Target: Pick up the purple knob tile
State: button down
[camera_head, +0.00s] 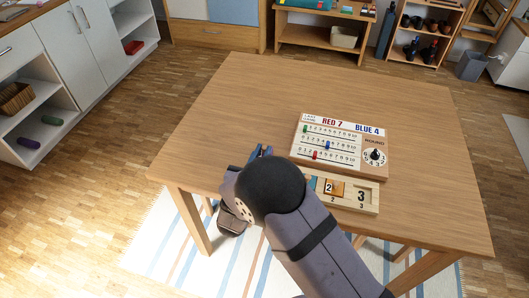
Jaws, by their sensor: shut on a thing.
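My gripper (262,152) is over the near left part of the wooden table, left of the scoreboard. My own dark wrist and arm cover most of it. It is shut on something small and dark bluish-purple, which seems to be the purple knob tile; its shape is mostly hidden. A light wooden tile tray (367,207) lies near the table's front edge, with its left part hidden behind my arm. An orange tile (338,187) marked 2 sits in the tray, left of a place marked 3. No purple tile shows in the tray's visible part.
A scoreboard (345,122) reading RED 7 and BLUE 4, with sliders and a round dial, lies just behind the tray. The back and left of the table (240,95) are clear. White cabinets (95,40) and shelves stand away from the table.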

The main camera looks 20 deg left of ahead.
notch_tip(320, 180, up, 10)
dwell(0.8)
jog(key=shift+r+p, duration=0.1)
jog(key=shift+p, duration=0.25)
